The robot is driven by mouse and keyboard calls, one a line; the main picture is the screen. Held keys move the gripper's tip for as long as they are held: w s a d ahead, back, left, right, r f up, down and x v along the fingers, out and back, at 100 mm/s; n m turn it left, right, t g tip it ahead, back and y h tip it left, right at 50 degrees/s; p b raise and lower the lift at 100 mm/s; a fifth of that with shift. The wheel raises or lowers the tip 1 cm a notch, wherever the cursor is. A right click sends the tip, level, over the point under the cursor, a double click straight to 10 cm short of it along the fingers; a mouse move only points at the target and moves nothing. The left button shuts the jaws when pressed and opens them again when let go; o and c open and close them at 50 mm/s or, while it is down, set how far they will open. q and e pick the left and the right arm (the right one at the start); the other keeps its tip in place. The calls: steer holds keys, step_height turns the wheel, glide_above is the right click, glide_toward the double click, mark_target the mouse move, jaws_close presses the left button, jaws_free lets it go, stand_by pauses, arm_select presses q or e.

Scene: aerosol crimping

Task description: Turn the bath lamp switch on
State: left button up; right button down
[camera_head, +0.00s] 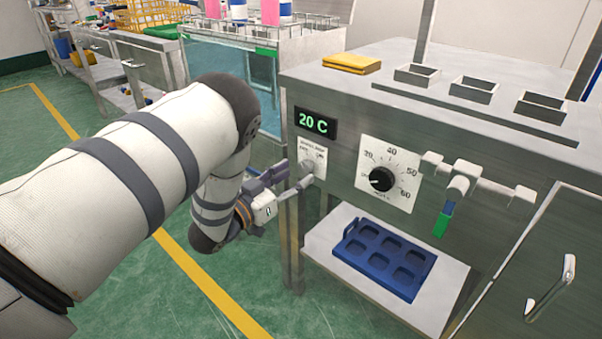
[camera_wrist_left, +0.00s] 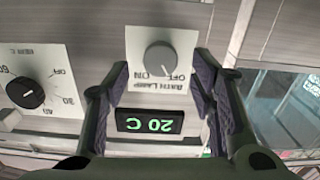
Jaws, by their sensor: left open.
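The bath lamp switch is a small grey knob on a white plate (camera_head: 313,154) on the front of the steel bath cabinet, below the 20 C display (camera_head: 315,123). In the left wrist view the picture is upside down, and the knob (camera_wrist_left: 159,58) faces me with ON and OFF printed beside it. Contact cannot be told. My right gripper is not in view.
A black temperature dial (camera_head: 381,179) sits right of the switch, followed by a tap with a green tip (camera_head: 442,222). A blue tray (camera_head: 384,257) lies on a low shelf below. A glass-sided tank (camera_head: 232,75) stands behind. Green floor is open at left.

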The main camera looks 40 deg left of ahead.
mark_target(304, 169)
arm_select(q)
steer(key=w, duration=0.3)
steer(key=shift+w+d, duration=0.1)
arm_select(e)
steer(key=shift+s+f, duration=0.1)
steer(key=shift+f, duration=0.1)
arm_select(q)
steer(key=shift+c, duration=0.6)
steer(key=c, duration=1)
